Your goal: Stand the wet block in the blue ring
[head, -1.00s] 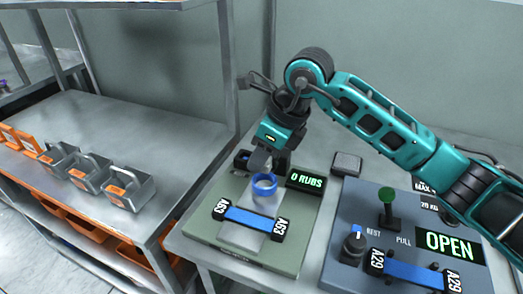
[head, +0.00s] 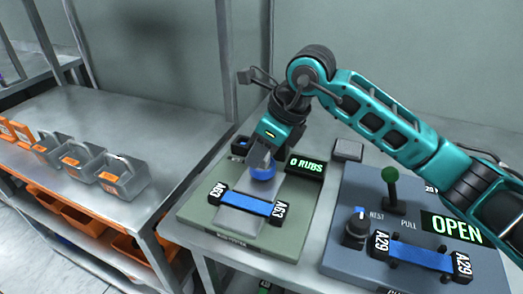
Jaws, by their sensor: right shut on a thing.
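The blue ring (head: 263,174) is on the grey strip of the green rubbing device, behind the blue webbing strap. My right gripper (head: 259,161) reaches down from above, with its fingers at the ring and covering its upper part. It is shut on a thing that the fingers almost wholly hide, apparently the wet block. I cannot tell whether this thing is inside the ring or just above it. My left gripper is not in view.
A display reading "0 RUBS" (head: 305,166) stands close right of the gripper. A small dark box (head: 241,145) is left of it. A grey block (head: 348,150) lies behind. The blue-grey device with the green-knobbed lever (head: 391,190) is at right; grey bins (head: 122,176) are on the left bench.

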